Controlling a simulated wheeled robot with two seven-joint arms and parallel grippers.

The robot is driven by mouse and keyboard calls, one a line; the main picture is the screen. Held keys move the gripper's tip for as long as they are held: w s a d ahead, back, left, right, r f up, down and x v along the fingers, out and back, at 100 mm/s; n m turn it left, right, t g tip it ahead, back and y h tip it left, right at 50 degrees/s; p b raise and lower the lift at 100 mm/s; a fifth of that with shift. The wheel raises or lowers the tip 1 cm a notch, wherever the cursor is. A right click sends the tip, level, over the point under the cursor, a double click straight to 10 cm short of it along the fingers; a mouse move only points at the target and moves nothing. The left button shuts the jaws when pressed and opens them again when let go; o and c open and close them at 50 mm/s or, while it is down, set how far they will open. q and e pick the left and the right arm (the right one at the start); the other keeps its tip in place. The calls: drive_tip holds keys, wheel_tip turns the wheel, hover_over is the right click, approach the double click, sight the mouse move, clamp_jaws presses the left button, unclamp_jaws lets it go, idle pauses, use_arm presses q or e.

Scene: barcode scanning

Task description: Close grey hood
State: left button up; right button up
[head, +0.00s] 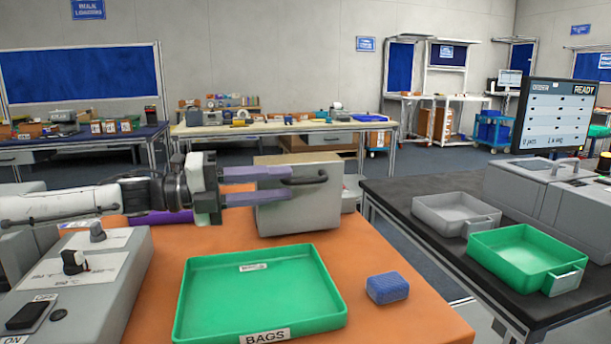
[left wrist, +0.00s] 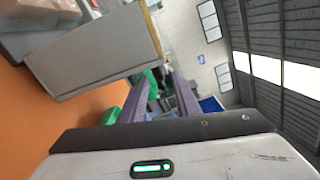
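The grey hood (head: 299,213) stands as a boxy panel at the back of the orange table, with a dark handle (head: 306,181) near its top. In the left wrist view the hood's grey panel (left wrist: 95,55) fills the upper left. My left gripper (head: 290,184) reaches in from the left, its two purple fingers spread one above the other near the handle. In the left wrist view the fingers (left wrist: 163,80) are apart with nothing gripped between them. I cannot tell whether they touch the handle or hood. My right gripper is not in view.
A green tray (head: 258,293) labelled BAGS and a blue block (head: 387,288) lie on the orange table. A grey control box (head: 85,277) stands at left. A black table (head: 425,242) at right holds a grey tray (head: 455,212), a green tray (head: 524,255) and a machine.

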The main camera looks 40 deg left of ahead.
sight(292, 182)
use_arm(q)
drive_tip(key=shift+w+d+r+p, duration=0.3)
drive_tip(key=shift+w+p, duration=0.1)
drive_tip(key=shift+p, duration=0.15)
drive_tip(key=shift+p+x, duration=1.15)
drive_tip(key=shift+p, duration=0.05)
drive_tip(key=shift+w+d+f+p, duration=0.1)
drive_tip(key=shift+w+d+p, duration=0.35)
drive_tip(key=shift+w, duration=0.2)
drive_tip(key=shift+w+d+f, duration=0.15)
drive_tip(key=shift+w+d, duration=0.1)
drive_tip(key=shift+w, duration=0.05)
clamp_jaws()
